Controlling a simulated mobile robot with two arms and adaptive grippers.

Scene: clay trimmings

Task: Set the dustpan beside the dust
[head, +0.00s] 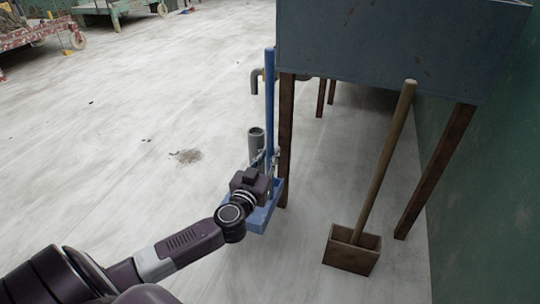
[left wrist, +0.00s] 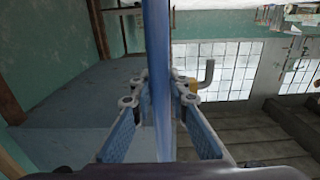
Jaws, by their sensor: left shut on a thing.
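The blue long-handled dustpan (head: 262,219) is upright, with its tall blue handle (head: 269,90) rising beside the front leg of the blue-grey basin. My left gripper (head: 268,158) is shut on the handle, low down above the pan. The left wrist view shows the blue handle (left wrist: 157,60) between the two fingers of my left gripper (left wrist: 160,98). My arm partly hides the pan, and I cannot tell whether the pan touches the floor. The dust (head: 187,156) is a small grey-brown patch on the pale floor, left of the dustpan and apart from it. My right gripper is not in view.
The blue-grey basin (head: 390,45) stands on brown legs at the right. A brown box-shaped pan (head: 351,262) with a wooden handle leans there. A grey pipe (head: 256,137) stands behind my gripper. Carts (head: 40,32) stand far left. The floor around the dust is clear.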

